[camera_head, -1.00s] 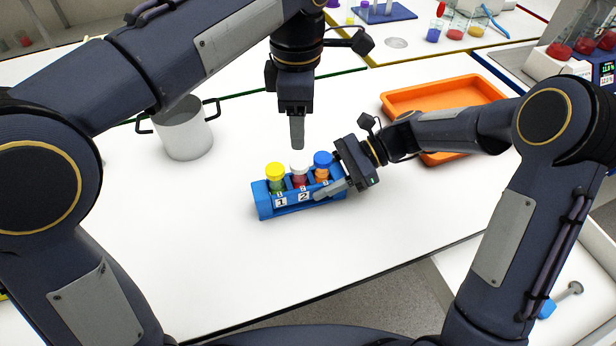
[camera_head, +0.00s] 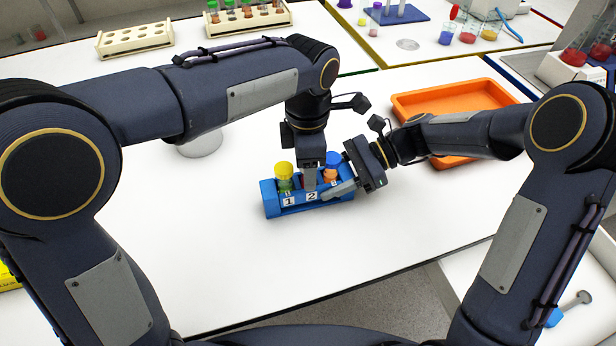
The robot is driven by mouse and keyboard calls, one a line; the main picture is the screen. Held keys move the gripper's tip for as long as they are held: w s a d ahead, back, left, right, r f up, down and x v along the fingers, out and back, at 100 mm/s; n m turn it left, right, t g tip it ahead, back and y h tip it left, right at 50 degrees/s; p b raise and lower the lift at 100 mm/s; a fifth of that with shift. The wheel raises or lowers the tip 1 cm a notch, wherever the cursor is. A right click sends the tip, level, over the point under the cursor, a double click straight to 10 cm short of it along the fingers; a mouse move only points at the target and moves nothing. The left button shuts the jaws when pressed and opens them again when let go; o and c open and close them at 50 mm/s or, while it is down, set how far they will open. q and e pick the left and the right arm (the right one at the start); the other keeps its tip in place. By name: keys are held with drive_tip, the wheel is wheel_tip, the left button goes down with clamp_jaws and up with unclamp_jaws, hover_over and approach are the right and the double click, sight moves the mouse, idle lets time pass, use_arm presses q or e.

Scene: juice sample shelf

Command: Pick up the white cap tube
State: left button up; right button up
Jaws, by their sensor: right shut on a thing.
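A blue rack (camera_head: 270,203) stands on the white table with number labels 1 and 2 on its front. A yellow-capped tube (camera_head: 284,171) is in its left slot and a blue-capped tube (camera_head: 333,160) in its right slot. The white cap tube of the middle slot is hidden behind my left gripper (camera_head: 309,180), which points straight down over that slot. Whether its fingers are apart or closed does not show. My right gripper (camera_head: 343,188) is shut on the right end of the rack, with one finger across its front.
An orange tray (camera_head: 462,99) lies to the right, behind my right arm. A metal pot (camera_head: 201,146) is partly hidden under my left arm. Wooden racks (camera_head: 136,38) stand at the back left. The table in front of the rack is clear.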

use_arm(q)
drive_tip(key=shift+f, duration=0.3)
drive_tip(key=c, duration=1.1)
drive_tip(key=shift+r, duration=0.1)
wheel_tip(320, 180, up, 18)
drive_tip(key=shift+f, duration=0.1)
use_arm(e)
drive_tip(key=o, duration=1.2)
drive_tip(key=shift+c, duration=0.2)
